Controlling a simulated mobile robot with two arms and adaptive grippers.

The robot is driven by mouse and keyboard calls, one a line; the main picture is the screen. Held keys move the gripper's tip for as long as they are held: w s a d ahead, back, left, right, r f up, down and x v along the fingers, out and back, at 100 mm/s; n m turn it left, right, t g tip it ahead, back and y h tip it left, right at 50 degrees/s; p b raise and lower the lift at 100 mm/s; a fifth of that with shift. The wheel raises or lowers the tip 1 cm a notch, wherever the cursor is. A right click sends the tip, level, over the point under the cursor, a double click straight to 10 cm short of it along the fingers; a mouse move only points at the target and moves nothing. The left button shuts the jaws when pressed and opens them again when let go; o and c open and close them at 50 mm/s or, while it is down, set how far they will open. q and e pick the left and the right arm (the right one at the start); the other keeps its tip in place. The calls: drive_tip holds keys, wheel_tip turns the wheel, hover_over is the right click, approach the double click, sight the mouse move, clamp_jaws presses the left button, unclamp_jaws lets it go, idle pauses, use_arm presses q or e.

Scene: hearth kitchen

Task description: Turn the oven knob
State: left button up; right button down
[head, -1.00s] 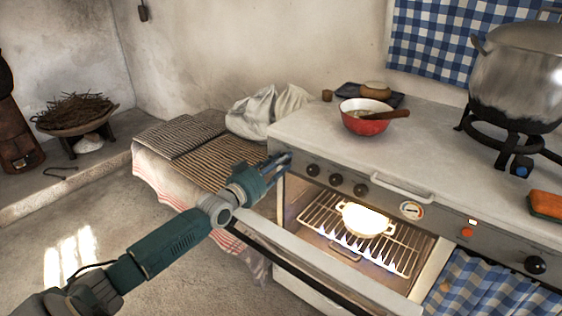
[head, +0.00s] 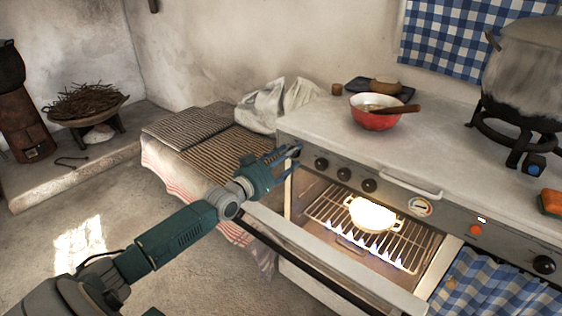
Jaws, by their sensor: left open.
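The oven (head: 350,272) has its door folded down, and its lit inside shows. Its front panel carries a row of dark knobs at the left: a left knob (head: 321,163), a middle knob (head: 343,174) and a right knob (head: 369,185). A larger dark knob (head: 543,264) sits at the panel's far right. My left gripper (head: 288,156) is open and empty at the panel's left end, just left of the left knob. I cannot tell whether its fingers touch the panel. My right gripper is not in view.
A glowing pot (head: 372,215) stands on the oven rack (head: 328,208). On the counter are a red bowl (head: 372,121) and a large pot (head: 525,75). A cloth-covered table (head: 165,168) adjoins the oven's left side.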

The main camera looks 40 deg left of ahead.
use_arm(q)
drive_tip(key=s+a, duration=0.1)
drive_tip(key=s, duration=1)
drive_tip(key=shift+s, duration=0.4)
